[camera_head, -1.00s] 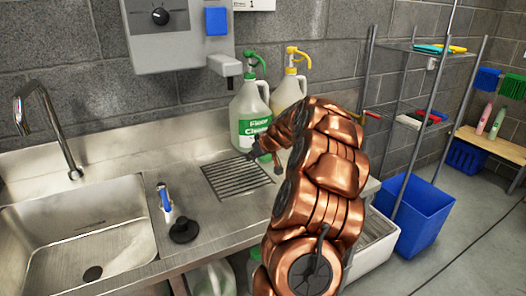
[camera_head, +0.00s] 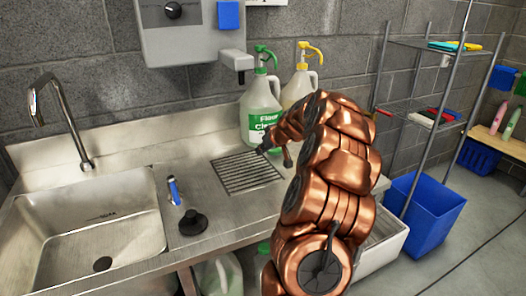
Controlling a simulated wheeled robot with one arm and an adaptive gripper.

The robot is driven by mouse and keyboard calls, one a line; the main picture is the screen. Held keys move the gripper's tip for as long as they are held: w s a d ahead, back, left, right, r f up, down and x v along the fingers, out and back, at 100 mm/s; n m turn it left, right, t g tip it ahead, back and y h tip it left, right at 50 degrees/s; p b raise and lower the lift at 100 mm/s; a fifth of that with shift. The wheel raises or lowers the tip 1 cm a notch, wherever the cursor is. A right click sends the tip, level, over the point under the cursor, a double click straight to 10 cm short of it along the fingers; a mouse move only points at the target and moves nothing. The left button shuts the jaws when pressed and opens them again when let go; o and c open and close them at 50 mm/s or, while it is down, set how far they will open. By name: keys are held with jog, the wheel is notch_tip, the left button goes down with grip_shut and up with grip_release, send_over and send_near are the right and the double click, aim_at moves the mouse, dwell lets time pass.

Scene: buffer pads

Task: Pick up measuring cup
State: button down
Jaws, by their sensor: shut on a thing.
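My gripper (camera_head: 276,152) is at the end of my copper-coloured arm, above the sink counter. It is just in front of the green-labelled floor cleaner jug (camera_head: 258,112) and by the right edge of the drain grate (camera_head: 246,172). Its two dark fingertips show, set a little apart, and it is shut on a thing. I cannot pick out a measuring cup anywhere in view.
A steel sink (camera_head: 90,225) with a tap is on the left. A blue-handled tool (camera_head: 174,190) and a black round piece (camera_head: 192,222) stand on the counter. A yellow-pump jug (camera_head: 298,88), a wire shelf (camera_head: 420,108) and a blue bin (camera_head: 425,212) are to the right.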

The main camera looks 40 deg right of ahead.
jog(key=shift+r+b, duration=0.4)
jog(key=shift+r, duration=4.15)
jog(key=c, duration=1.7)
grip_release()
grip_shut()
jog(key=shift+r, duration=0.1)
